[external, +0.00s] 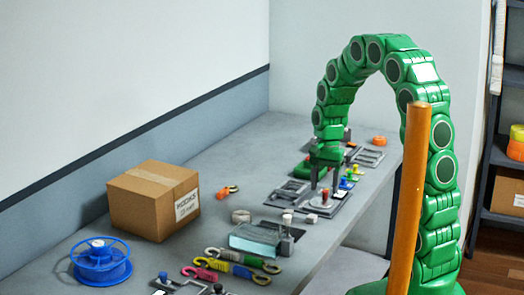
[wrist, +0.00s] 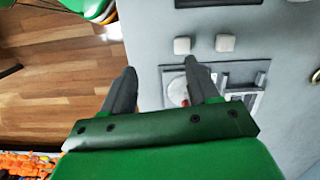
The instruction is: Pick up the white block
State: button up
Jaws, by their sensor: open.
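Two small white blocks lie side by side on the grey table in the wrist view, a left white block (wrist: 182,45) and a right white block (wrist: 225,43). I cannot tell which one the task means. In the external view, a small pale block (external: 311,219) lies on the table in front of the gripper. My gripper (external: 325,187) points down above a grey fixture plate. In the wrist view, my gripper (wrist: 160,67) is open with nothing held between its fingers. The white blocks are beyond the right fingertip, apart from it.
A grey fixture plate (wrist: 240,76) with a round pale part lies under the right finger. A teal box (external: 254,240), coloured hooks (external: 232,256), a cardboard box (external: 153,202) and a blue spool (external: 101,262) stand on the table. Wooden floor (wrist: 60,50) shows past the table edge.

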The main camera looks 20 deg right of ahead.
aim_at(312, 216)
jog(key=shift+m, duration=0.6)
jog(key=w+a+f, duration=0.2)
jog(key=w+f, duration=0.1)
jog(key=shift+w+f, duration=0.1)
jog(key=shift+w, duration=0.1)
jog(key=f, duration=0.4)
jog(key=s+f, duration=0.1)
jog(key=f, duration=0.1)
jog(key=shift+a+f, duration=0.2)
jog(key=shift+a, duration=0.05)
jog(key=shift+w+f, duration=0.1)
jog(key=shift+f, duration=0.45)
grip_shut()
